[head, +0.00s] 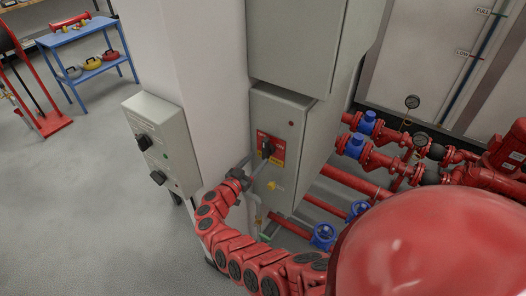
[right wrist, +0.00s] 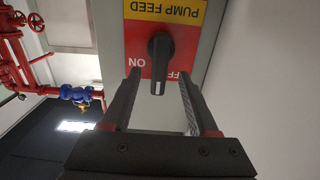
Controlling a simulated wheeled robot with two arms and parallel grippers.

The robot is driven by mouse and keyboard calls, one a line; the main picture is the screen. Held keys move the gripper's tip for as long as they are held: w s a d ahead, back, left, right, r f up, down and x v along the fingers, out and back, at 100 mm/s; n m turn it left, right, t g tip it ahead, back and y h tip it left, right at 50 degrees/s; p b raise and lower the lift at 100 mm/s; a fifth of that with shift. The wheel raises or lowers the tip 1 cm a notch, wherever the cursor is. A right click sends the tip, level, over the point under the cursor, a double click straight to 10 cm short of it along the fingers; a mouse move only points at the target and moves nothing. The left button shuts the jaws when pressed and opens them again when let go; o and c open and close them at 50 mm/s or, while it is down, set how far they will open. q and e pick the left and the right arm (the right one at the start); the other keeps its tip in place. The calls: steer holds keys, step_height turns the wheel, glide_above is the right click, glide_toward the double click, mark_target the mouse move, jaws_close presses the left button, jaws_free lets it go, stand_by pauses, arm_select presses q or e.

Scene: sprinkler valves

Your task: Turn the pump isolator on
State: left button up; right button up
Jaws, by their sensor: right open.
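The pump isolator is a grey box (head: 292,112) on the side of the white column. Its red plate (head: 278,142) carries a black rotary handle (head: 267,148). In the right wrist view the handle (right wrist: 160,57) appears below an upside-down yellow PUMP FEED label (right wrist: 165,10). Its tip, with a pale line, points down the picture. The word ON is left of the handle and part of OFF right of it. My right gripper (head: 249,166) is open in front of the plate, its fingers either side of the handle's tip; contact is unclear. My left gripper is not in view.
A second grey box (head: 163,140) with two black knobs is on the column's left face. A larger grey cabinet (head: 295,45) sits above the isolator. Red pipes with blue valves (head: 354,146) run at the right. A blue table (head: 85,45) stands back left.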

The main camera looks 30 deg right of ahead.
mark_target(264, 152)
steer(key=x, duration=0.5)
steer(key=shift+c, duration=0.2)
jaws_close()
stand_by(1.2)
